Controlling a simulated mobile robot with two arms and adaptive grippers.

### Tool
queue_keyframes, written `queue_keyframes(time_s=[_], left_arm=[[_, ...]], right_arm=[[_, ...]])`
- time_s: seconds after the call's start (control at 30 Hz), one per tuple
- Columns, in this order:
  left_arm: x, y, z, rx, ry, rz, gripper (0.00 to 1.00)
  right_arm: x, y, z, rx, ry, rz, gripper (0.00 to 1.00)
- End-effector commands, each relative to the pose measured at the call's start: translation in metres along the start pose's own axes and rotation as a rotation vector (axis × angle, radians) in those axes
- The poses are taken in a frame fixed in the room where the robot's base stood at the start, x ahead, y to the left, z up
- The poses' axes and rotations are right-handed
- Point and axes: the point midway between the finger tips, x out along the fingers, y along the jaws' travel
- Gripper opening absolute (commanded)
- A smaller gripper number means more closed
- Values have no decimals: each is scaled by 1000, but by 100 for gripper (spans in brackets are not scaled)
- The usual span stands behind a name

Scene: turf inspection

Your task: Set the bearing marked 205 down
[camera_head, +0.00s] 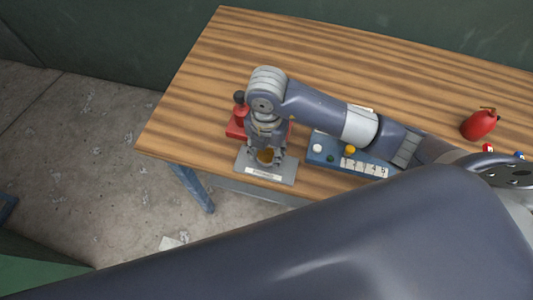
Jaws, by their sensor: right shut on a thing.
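My right gripper (266,153) points down near the front edge of the wooden table. It is shut on a small orange-brown round thing (265,156), which I take to be the bearing. No 205 marking can be read on it. A grey plate (284,172) with a white label lies directly under the gripper. I cannot tell whether the bearing touches the plate. The fingers partly hide both. My left gripper is not in view.
A red device (235,130) with a dark knob stands just behind the gripper. A blue tray (319,156) with coloured balls and white labels lies to the right. A red rounded object (480,124) stands farther right. The table (200,105) is clear at the left.

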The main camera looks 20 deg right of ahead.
Motion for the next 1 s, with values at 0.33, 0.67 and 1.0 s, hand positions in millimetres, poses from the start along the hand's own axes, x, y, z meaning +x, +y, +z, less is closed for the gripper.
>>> queue_keyframes(time_s=[0.33, 0.67, 1.0], left_arm=[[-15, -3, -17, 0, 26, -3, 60], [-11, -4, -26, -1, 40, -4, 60], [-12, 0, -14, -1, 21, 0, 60]], right_arm=[[34, 1, 1, 1, 0, 0, 12], [38, 1, 1, 0, -1, 2, 12], [38, 1, 1, 0, -1, 1, 61]])
